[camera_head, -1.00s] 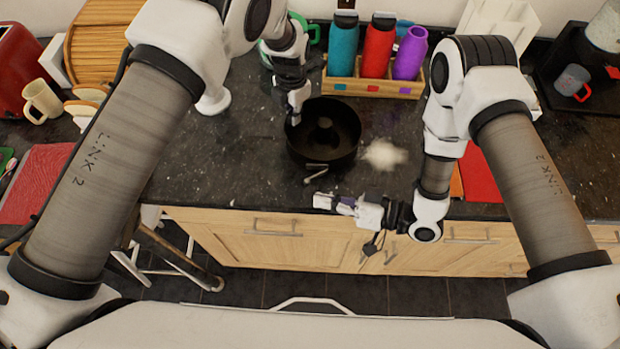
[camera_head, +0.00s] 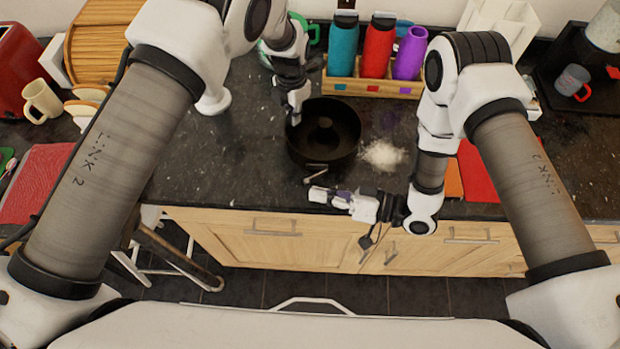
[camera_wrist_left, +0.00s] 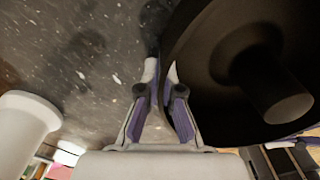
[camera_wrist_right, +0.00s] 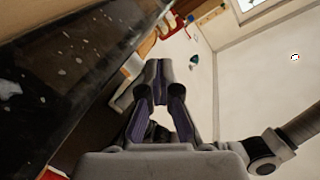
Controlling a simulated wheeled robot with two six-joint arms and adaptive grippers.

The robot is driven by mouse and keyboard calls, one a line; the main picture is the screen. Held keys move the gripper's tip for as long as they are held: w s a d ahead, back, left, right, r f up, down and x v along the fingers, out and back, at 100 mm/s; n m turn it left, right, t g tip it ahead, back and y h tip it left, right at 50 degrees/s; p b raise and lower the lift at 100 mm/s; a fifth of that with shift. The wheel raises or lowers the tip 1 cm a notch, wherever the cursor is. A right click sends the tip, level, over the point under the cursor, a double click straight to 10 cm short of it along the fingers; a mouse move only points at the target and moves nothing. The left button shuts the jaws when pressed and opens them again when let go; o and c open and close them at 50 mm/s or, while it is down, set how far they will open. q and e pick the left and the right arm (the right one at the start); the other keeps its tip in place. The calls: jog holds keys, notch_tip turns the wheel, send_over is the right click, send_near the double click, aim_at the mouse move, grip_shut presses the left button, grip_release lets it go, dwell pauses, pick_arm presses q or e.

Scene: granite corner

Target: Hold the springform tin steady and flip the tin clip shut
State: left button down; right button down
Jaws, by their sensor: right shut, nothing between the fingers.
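The dark springform tin (camera_head: 345,158) stands upright on the counter, with a central tube; it fills the right of the left wrist view (camera_wrist_left: 205,40). Its metal clip (camera_head: 316,168) is at its front, with the lever sticking out from the wall. My left gripper (camera_head: 294,117) is at the tin's left rim. In the left wrist view its fingers (camera_wrist_left: 161,75) sit on either side of the wall, closed on it. My right gripper (camera_head: 316,195) is shut and empty, just in front of the clip and apart from it. The right wrist view does not show the clip.
A white powdery patch (camera_head: 383,155) lies right of the tin. Behind it, a wooden rack (camera_head: 345,86) holds teal, red and purple bottles. A red mat (camera_head: 482,180) lies at the right. The counter's front edge runs close below my right gripper.

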jog(key=shift+w, duration=0.15)
dwell(0.5)
jog(key=shift+w+a, duration=0.2)
jog(key=shift+w, duration=0.05)
jog(key=shift+w+a, duration=0.2)
jog(key=shift+w, duration=0.1)
dwell(0.6)
jog(key=shift+s+d, duration=0.1)
jog(key=shift+s+d, duration=0.35)
jog(key=shift+s, duration=0.25)
jog(key=shift+s, duration=0.1)
jog(key=s+d, duration=0.1)
jog(key=s, duration=0.1)
jog(key=s+d, duration=0.1)
jog(key=s, duration=0.1)
jog(key=shift+d, duration=0.3)
